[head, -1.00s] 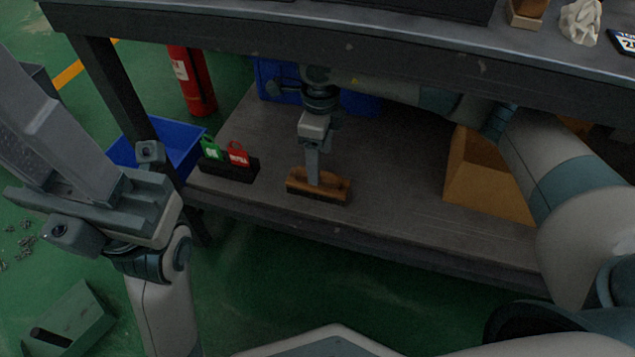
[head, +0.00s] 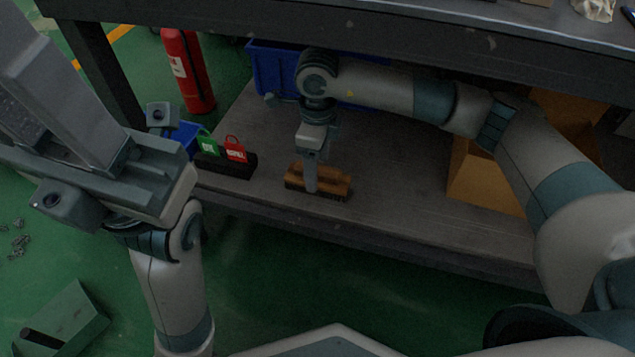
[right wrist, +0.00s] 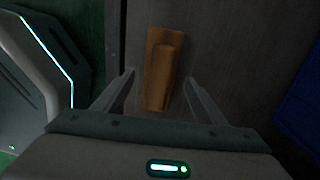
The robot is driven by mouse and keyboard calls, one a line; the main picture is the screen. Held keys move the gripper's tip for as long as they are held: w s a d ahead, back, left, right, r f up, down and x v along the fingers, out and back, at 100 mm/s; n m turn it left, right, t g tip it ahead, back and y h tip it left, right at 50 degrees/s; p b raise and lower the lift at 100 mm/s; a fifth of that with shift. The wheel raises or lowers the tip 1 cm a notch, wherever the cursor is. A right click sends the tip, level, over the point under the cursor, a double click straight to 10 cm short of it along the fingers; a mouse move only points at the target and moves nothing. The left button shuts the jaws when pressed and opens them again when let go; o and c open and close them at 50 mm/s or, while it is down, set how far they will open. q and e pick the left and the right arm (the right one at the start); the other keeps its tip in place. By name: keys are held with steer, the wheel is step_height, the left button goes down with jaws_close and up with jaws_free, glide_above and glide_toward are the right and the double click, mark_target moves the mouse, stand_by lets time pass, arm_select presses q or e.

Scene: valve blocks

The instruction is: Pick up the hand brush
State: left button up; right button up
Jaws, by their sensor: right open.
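The hand brush (head: 333,182) has a brown wooden body and dark bristles. It lies on the lower shelf near its front edge, and also shows in the right wrist view (right wrist: 161,70). My right gripper (head: 311,187) points down over the brush in the head view, hiding part of it. In the right wrist view its fingers (right wrist: 158,78) are open, one on each side of the brush, with gaps to it. Whether they touch the shelf I cannot tell. My left gripper (head: 60,90) is at the left, raised off the shelf; its fingertips are not clearly shown.
A black holder (head: 226,166) with a green and a red tag stands left of the brush. A blue bin (head: 268,70) is behind, and a cardboard box (head: 480,180) is at the right. The table top (head: 400,38) overhangs the shelf (head: 400,205). A fire extinguisher (head: 187,70) stands beyond.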

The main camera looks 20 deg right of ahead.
step_height(320, 180, down, 2)
stand_by(0.5)
steer(key=shift+r, duration=0.1)
steer(key=c, duration=1.3)
